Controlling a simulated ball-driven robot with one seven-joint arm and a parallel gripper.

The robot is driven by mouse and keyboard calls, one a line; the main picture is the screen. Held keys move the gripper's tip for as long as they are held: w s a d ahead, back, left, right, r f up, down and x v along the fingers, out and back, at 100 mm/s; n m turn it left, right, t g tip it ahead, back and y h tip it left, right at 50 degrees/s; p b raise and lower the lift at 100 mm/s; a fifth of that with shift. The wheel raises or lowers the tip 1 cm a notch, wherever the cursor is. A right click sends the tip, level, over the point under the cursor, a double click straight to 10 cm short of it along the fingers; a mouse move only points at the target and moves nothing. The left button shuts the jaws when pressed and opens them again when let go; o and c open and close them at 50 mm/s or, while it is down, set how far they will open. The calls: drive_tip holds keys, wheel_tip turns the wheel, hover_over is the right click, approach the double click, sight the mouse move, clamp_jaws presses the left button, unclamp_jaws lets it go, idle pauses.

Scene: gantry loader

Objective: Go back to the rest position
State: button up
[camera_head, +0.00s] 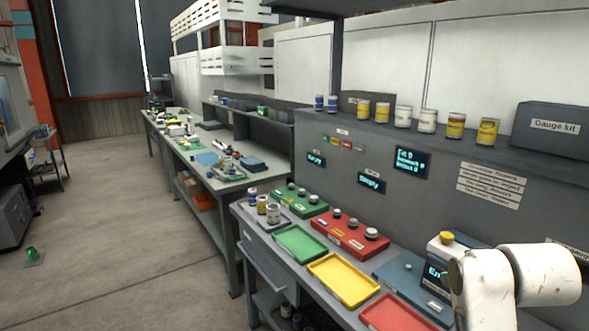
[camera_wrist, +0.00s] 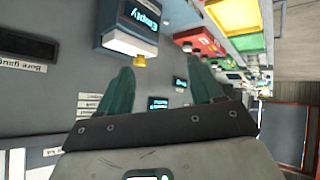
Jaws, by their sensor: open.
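My gripper (camera_wrist: 161,76) shows in the wrist view with its two teal fingers spread wide apart. Nothing is between them, and they touch nothing that I can see. A blue-grey device (camera_wrist: 122,28) with a lit screen and a yellow knob (camera_wrist: 139,61) lies beyond the fingertips. In the head view, my white arm fills the lower right corner in front of the bench. My gripper is not visible there. The same device (camera_head: 438,254) stands just left of my arm, partly covered by it.
The bench holds a green tray (camera_head: 300,245), a yellow tray (camera_head: 343,280) and a red tray (camera_head: 395,316), all empty. Behind them are green (camera_head: 299,201) and red (camera_head: 352,237) racks with gauges. Several cans and a gauge kit box (camera_head: 553,131) stand on the shelf.

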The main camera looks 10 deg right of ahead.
drive_tip(key=s+a+f+g+y, duration=0.1)
drive_tip(key=s+a+f+g, duration=0.1)
drive_tip(key=s+a+f, duration=0.35)
drive_tip(key=s+a+f+g+y, duration=0.1)
drive_tip(key=s+a+f, duration=0.2)
drive_tip(key=s+f, duration=0.55)
drive_tip(key=s+a+f+g+y, duration=0.15)
drive_tip(key=s+a+f, duration=0.3)
drive_tip(key=f, duration=0.45)
drive_tip(key=s+a+f+g, duration=0.1)
drive_tip(key=s+f, duration=0.1)
drive_tip(key=s, duration=0.4)
drive_tip(key=s+a+f+g, duration=0.1)
drive_tip(key=s+f+g, duration=0.1)
drive_tip(key=s, duration=0.4)
drive_tip(key=shift+s+a+f+n, duration=0.3)
drive_tip(key=shift+s+f+n, duration=0.1)
drive_tip(key=shift+f, duration=0.35)
drive_tip(key=shift+y, duration=0.25)
